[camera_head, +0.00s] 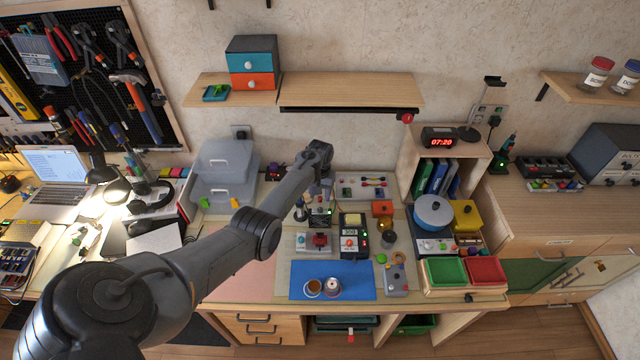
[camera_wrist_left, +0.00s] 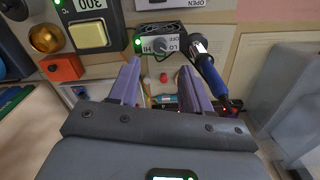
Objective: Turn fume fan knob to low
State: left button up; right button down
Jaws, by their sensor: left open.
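The fume fan (camera_wrist_left: 172,38) is a small box with a black grille, a green light and a front labelled HI, LO and OFF. Its grey knob (camera_wrist_left: 159,46) sits between HI and LO; I cannot tell where its pointer stands. In the head view the fan (camera_head: 320,217) is partly under my arm. My left gripper (camera_wrist_left: 161,68) is open and empty, its two purple-grey fingers pointing at the fan's front, one on each side of the knob in the wrist view. Contact is not clear. It also shows in the head view (camera_head: 323,192). My right gripper is not in view.
A soldering iron with a blue handle (camera_wrist_left: 216,80) stands close beside the fan. A blue mat (camera_head: 350,278) with two small round containers lies nearer the bench edge.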

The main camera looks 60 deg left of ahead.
pick_arm(q)
jog(key=shift+r, duration=1.75)
jog(key=shift+f, duration=0.1)
